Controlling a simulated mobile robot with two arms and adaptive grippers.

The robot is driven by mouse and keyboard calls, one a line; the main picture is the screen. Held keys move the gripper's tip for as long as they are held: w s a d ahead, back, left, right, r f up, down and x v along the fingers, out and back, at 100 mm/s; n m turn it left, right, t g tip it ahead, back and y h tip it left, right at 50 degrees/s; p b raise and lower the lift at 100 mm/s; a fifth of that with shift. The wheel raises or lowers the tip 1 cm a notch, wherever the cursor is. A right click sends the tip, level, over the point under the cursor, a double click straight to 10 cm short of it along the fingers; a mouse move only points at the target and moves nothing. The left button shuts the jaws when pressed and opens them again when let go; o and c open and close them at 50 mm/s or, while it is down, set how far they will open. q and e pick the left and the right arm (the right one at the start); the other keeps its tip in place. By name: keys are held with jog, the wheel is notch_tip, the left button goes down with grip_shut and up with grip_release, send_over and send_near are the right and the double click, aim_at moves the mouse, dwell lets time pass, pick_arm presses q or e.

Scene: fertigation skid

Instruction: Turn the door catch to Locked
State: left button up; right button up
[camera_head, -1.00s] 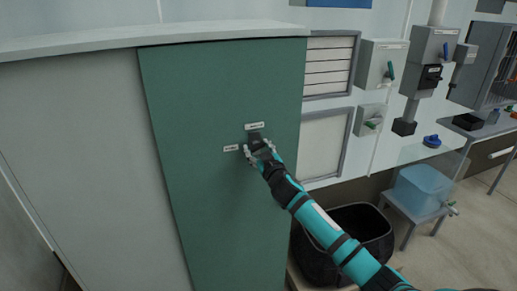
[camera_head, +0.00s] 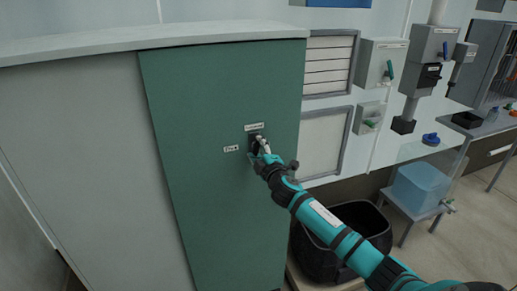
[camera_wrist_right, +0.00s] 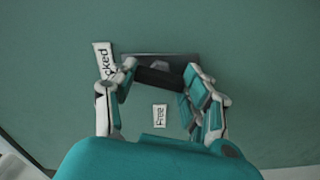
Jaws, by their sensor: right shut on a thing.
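The door catch (camera_head: 253,142) is a small dark piece on the green cabinet door (camera_head: 215,210), partly hidden by my right gripper (camera_head: 263,147). In the right wrist view the catch (camera_wrist_right: 160,77) shows as a dark bar on a grey plate, with the fingers of my right gripper (camera_wrist_right: 162,88) shut on it from both sides. A label ending in "cked" (camera_wrist_right: 104,60) is beside the left finger, and a "Free" label (camera_wrist_right: 160,115) lies below the bar. I cannot tell which label the catch points to. My left gripper is not in view.
A black bin (camera_head: 325,258) stands right of the cabinet. A blue water container (camera_head: 420,187) is on a low stand farther right. Switch boxes (camera_head: 381,65) and louvred panels (camera_head: 328,65) are on the wall. The door around the catch is clear.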

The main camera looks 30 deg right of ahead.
jog(key=shift+n+p, duration=0.3)
jog(key=shift+n, duration=1.3)
jog(key=o, duration=1.2)
jog(key=shift+c, duration=0.2)
jog(key=v, duration=1.2)
jog(key=shift+f, duration=0.1)
